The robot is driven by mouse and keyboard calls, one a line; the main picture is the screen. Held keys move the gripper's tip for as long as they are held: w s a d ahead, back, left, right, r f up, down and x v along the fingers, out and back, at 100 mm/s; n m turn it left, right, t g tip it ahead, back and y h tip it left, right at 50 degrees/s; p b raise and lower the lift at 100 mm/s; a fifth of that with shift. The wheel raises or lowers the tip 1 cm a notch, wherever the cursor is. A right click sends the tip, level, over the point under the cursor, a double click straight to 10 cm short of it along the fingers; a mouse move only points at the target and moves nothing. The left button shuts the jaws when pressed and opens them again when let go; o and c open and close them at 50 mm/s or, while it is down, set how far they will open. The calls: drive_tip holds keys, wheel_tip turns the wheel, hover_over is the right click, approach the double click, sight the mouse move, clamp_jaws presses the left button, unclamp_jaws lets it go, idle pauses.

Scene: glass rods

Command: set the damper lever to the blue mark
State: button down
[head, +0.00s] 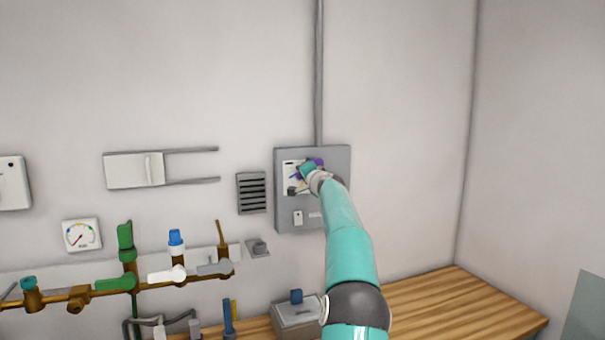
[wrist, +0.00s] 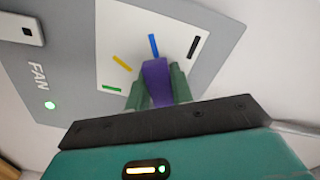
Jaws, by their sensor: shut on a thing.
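The purple damper lever (wrist: 156,78) stands out from a white plate (wrist: 120,38) on a grey wall panel (wrist: 215,18). My gripper (wrist: 158,86) is shut on it, one green finger on each side. In the wrist view the lever's end lies just below the blue mark (wrist: 153,45), roughly in line with it. A yellow mark (wrist: 122,63), a green mark (wrist: 112,88) and a black mark (wrist: 193,47) also show on the plate. In the head view my gripper (head: 311,170) covers much of the plate, and only a bit of the purple lever (head: 319,161) shows.
The panel has a switch (wrist: 27,31), a FAN label (wrist: 38,76) and a lit green lamp (wrist: 50,105). A vent (head: 252,193) is left of the panel. Pipes with a green valve (head: 125,236) are at the lower left. A wooden bench (head: 460,305) is below.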

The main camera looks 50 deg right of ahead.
idle(0.3)
drive_tip(key=c, duration=1.2)
unclamp_jaws()
drive_tip(key=shift+s, duration=0.1)
drive_tip(key=v, duration=1.3)
drive_tip(key=shift+s+a, duration=0.2)
drive_tip(key=shift+s, duration=0.05)
